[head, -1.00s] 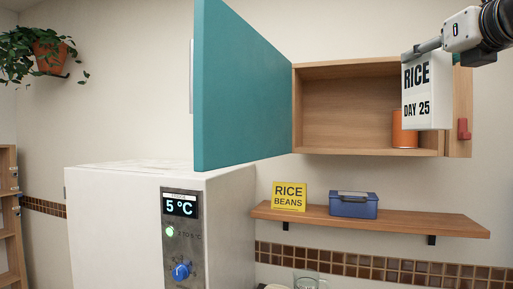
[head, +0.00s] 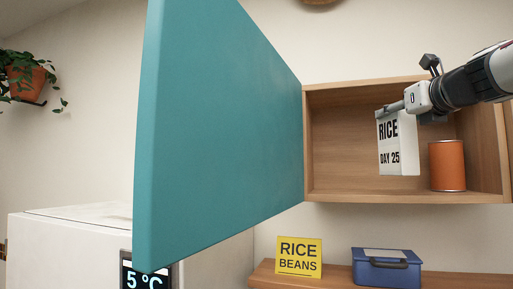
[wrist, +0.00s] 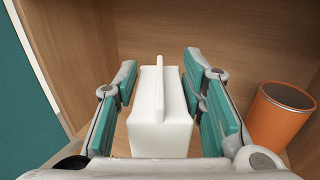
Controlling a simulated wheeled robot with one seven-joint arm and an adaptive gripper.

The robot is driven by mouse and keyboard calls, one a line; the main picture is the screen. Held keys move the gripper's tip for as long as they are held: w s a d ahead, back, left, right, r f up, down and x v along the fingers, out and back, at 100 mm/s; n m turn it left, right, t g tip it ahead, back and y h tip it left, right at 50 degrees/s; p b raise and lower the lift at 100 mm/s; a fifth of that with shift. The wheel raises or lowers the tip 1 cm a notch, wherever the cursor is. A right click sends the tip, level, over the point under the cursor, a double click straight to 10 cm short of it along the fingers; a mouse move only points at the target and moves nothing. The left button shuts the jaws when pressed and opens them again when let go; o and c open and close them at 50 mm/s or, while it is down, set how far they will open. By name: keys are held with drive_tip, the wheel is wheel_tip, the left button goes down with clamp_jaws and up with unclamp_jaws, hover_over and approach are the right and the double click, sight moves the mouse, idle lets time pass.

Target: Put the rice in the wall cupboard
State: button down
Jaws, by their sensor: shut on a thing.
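The rice (head: 398,148) is a white box marked "RICE" and "DAY 25". It hangs upright from my gripper (head: 393,110) in front of or inside the opening of the wall cupboard (head: 410,198). In the wrist view, the rice (wrist: 160,115) stands between the two teal finger pads of my gripper (wrist: 160,95), which are shut on it. The cupboard is wooden, and its teal door (head: 215,130) stands wide open to the left. I cannot tell whether the box touches the cupboard floor; it appears to be above it.
An orange can (head: 447,165) stands in the cupboard to the right of the rice; it also shows in the wrist view (wrist: 280,115). Free room lies in the cupboard's left half. Below, a shelf (head: 265,278) holds a yellow "RICE BEANS" sign (head: 299,257) and a blue box (head: 386,267).

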sight(414, 128)
drive_tip(key=shift+w+d+f, duration=0.2)
drive_tip(key=shift+w+f, duration=0.5)
drive_tip(key=shift+w, duration=0.8)
drive_tip(key=shift+w+d+f, duration=0.15)
drive_tip(key=shift+w+f, duration=0.55)
drive_tip(key=shift+w, duration=0.75)
drive_tip(key=shift+w+d+f, duration=0.2)
drive_tip(key=shift+w+f, duration=0.5)
drive_tip(key=shift+w, duration=0.8)
drive_tip(key=c, duration=1)
unclamp_jaws()
drive_tip(key=shift+f, duration=0.15)
drive_tip(key=shift+c, duration=0.2)
drive_tip(key=s+b, duration=0.1)
drive_tip(key=s, duration=1.1)
